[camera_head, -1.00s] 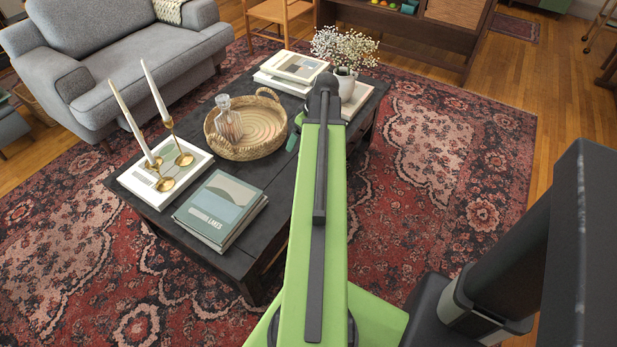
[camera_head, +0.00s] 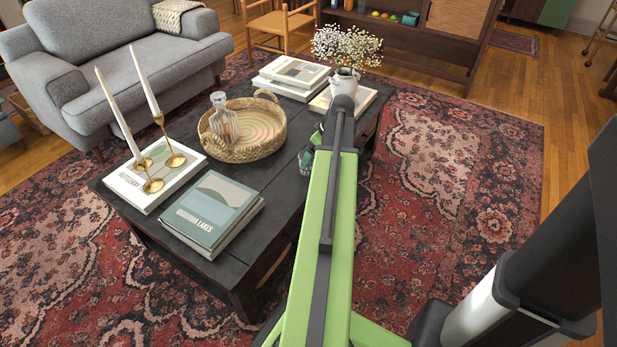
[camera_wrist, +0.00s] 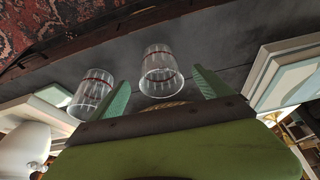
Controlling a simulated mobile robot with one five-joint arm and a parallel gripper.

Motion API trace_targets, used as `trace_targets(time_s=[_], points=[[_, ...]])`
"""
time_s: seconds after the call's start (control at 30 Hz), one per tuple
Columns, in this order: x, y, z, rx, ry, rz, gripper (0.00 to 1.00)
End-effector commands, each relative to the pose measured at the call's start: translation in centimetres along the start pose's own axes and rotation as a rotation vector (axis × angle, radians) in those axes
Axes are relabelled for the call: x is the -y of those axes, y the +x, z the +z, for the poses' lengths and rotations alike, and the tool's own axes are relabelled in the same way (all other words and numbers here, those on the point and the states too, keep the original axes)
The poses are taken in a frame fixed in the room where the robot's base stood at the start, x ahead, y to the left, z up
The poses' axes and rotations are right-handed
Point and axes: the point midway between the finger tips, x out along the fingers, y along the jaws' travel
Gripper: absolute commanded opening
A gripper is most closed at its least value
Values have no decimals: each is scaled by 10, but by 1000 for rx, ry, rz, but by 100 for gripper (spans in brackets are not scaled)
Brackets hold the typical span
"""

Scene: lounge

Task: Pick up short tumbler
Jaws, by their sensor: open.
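In the wrist view a clear tumbler with a red band (camera_wrist: 160,72) stands on the dark table between my two green fingers, near their tips. A second clear tumbler with a red band (camera_wrist: 92,92) is just left of the left finger. I cannot tell for sure which is the shorter. My gripper (camera_wrist: 162,84) is open, with one finger on each side of the middle tumbler; contact is not visible. In the head view my arm mostly hides the gripper and the tumblers, at the right side of the coffee table (camera_head: 285,190).
A woven tray (camera_head: 272,148) with a glass decanter (camera_head: 223,120), brass candlesticks (camera_head: 155,160) and books (camera_head: 213,210) occupy the table's left part. A white flower vase (camera_head: 345,82) and more books (camera_head: 290,75) stand at the back. The patterned rug (camera_head: 450,190) is clear on the right.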

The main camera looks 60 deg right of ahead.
Motion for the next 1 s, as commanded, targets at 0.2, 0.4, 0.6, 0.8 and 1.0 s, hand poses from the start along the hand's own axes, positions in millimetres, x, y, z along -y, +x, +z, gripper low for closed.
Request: trace_targets(time_s=[0.2,0.4,0.6,0.8,1.0], points=[[0,10,0,0,1,0,90],[-1,39,0,0,-1,0,90],[-1,64,-2,0,0,1,90],[0,61,-3,0,1,1,90],[0,60,-3,0,1,1,64]])
